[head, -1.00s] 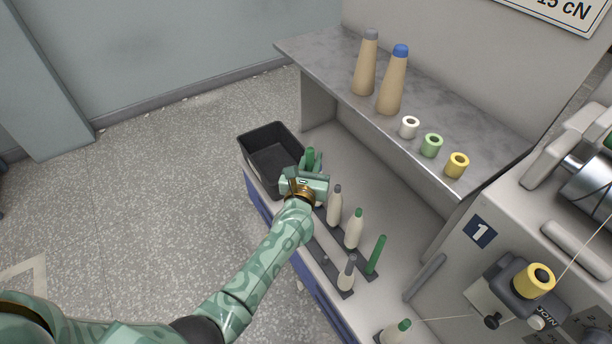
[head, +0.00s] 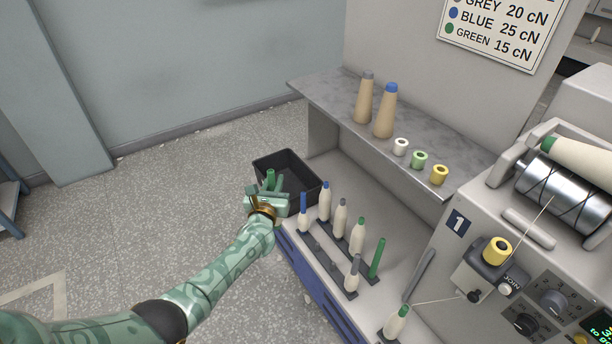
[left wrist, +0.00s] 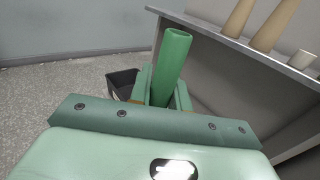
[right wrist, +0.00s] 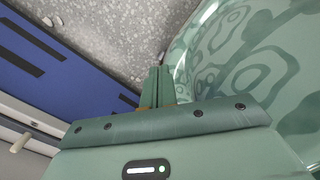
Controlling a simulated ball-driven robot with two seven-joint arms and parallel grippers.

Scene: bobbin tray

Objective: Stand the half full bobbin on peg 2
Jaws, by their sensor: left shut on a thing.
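My left gripper (head: 268,193) is shut on a bare green tube (left wrist: 170,65), held upright; its top also shows in the head view (head: 270,178). The gripper appears before the black bin. Wound bobbins stand on two dark peg strips: blue-tipped (head: 303,214) and (head: 325,203), grey-tipped (head: 341,219) and (head: 352,274), green-tipped (head: 357,238). A bare green tube (head: 377,258) stands at the back strip's near end. The front strip (head: 326,260) has free pegs mid-strip. I cannot tell which bobbin is half full; peg numbers are unreadable. My right gripper (right wrist: 157,87) is shut and empty.
The black bin (head: 303,197) stands at the bench's far end. A shelf (head: 415,150) above carries two tall cones and three small spools. A green-tipped bobbin (head: 397,322) is beside the machine at right. A dark bar (head: 418,275) leans near it.

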